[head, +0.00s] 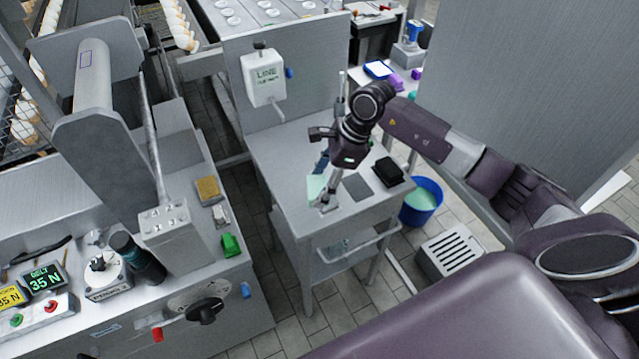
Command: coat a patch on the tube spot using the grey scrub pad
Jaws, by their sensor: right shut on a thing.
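The tube (92,75) is a light grey cylinder at the upper left, held between grey end plates. My right gripper (326,198) points down over the small steel table at the middle, low at a pale green patch (315,187). It is shut on a small grey thing at its fingertips, which looks like the grey scrub pad; the fingers hide most of it. Whether it touches the table top is hard to tell. My left gripper is not in view.
A dark grey flat square (357,187) and a black block (388,170) lie on the table (275,165). A white dispenser (263,78) hangs behind. A yellow-brown sponge (207,189) and green block (230,245) lie on the left machine. A blue bucket (421,200) stands right.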

